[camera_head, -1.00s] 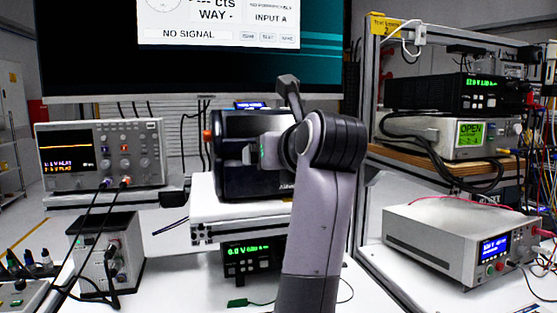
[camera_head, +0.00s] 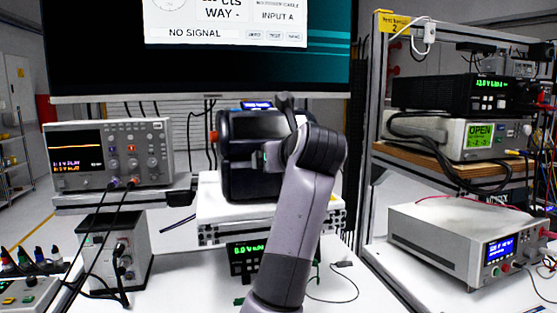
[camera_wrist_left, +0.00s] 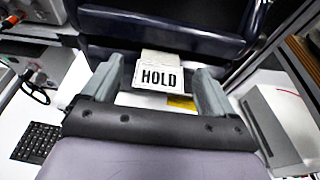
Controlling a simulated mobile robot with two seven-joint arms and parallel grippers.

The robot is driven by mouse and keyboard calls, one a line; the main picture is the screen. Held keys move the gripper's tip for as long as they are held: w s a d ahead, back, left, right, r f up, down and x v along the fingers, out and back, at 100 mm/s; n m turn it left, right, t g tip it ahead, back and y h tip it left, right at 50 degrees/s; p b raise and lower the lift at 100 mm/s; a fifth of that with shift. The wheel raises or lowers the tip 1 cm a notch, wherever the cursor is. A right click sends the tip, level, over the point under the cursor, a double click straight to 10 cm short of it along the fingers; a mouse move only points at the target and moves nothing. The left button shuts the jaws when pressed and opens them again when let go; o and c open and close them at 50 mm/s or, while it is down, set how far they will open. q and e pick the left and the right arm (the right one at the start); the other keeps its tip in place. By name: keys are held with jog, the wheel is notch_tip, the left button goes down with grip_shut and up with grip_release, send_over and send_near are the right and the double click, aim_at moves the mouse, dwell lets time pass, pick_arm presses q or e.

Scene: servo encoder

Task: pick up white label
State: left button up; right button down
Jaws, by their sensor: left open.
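The white label (camera_wrist_left: 159,76) carries the black word HOLD. In the left wrist view it stands ahead of my left gripper (camera_wrist_left: 160,88), in the gap between the two grey fingers. The fingers are apart and open. I cannot tell whether either finger touches the label. In the head view my left gripper (camera_head: 262,158) is in front of the black device (camera_head: 238,180), at its right part. The label cannot be made out clearly there, as my arm covers that area. My right gripper is not in view.
The black device rests on a white stand (camera_head: 215,212). An oscilloscope (camera_head: 110,152) is to the left, with cables hanging in front. A rack with instruments (camera_head: 455,138) and a power supply (camera_head: 470,240) are on the right. A keyboard (camera_wrist_left: 35,142) shows in the wrist view.

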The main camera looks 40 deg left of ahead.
pick_arm(q)
jog(key=c, duration=1.1)
jog(key=shift+r, duration=0.1)
notch_tip(320, 180, up, 20)
jog(key=shift+f+p, duration=0.1)
jog(key=shift+p, duration=0.45)
